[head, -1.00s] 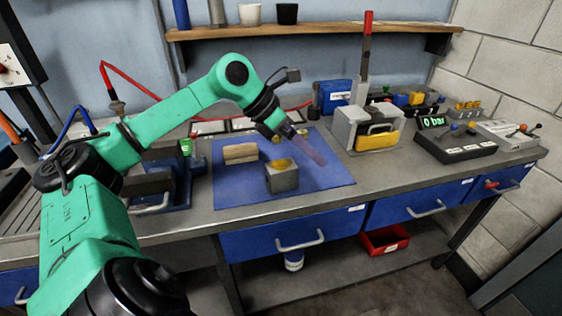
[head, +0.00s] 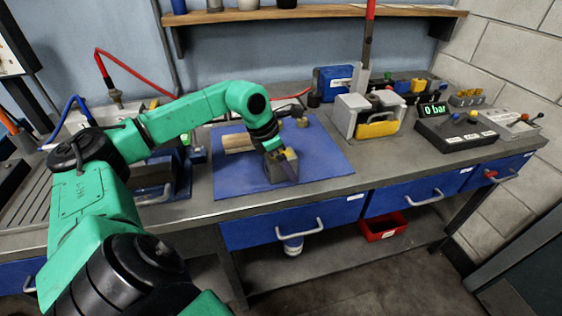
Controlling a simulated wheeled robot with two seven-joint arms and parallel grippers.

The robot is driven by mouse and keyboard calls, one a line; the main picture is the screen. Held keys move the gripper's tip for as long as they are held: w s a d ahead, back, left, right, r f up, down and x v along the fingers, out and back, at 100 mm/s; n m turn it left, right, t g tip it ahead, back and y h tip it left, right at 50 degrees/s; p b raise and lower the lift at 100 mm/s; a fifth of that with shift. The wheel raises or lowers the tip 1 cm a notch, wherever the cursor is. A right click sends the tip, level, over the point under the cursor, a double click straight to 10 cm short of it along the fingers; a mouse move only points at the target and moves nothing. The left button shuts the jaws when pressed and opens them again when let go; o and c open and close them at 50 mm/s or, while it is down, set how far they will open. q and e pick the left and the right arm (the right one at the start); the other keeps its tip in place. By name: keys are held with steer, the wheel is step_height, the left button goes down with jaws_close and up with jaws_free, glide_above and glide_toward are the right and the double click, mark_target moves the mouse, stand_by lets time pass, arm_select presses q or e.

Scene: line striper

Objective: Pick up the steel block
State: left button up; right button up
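The steel block (head: 280,171), a grey cube with yellow on its top, sits on the blue mat (head: 240,186) on the workbench. My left gripper (head: 286,168) has its fingers down at the block, overlapping its top and right side in the head view. The gripper hides part of the block. I cannot tell whether the fingers touch it or how far apart they are. My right gripper is not in view.
A wooden block (head: 238,142) lies on the mat left of the steel block. A grey machine with a yellow front (head: 376,129) and a control box reading 0 bar (head: 455,132) stand to the right. The mat's right side is clear.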

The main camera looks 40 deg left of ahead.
arm_select(q)
steer(key=shift+f, duration=0.15)
jaws_close()
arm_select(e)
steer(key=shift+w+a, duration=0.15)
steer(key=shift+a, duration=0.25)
arm_select(q)
steer(key=shift+a, duration=0.1)
